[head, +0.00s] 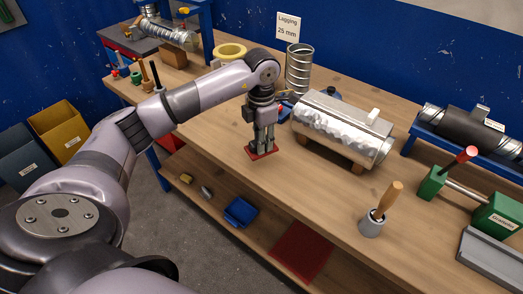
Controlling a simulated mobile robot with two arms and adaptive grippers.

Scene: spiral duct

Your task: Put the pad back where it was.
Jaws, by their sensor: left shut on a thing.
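My left gripper (264,138) points down over the near part of the wooden bench. It is shut on a small flat red pad (263,154), which shows below its fingertips. I cannot tell whether the pad touches the bench top or is held just above it. Just right of the gripper, a foil-wrapped duct section (335,125) lies on wooden supports. My right gripper is not in view.
Behind stand a spiral duct (299,68) and a sign reading "Lagging 25 mm" (288,27). A grey pot with a wooden-handled tool (372,222) and a green clamp (432,184) are at right. A dark red mat (301,251) and blue tray (241,212) lie on the lower shelf.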

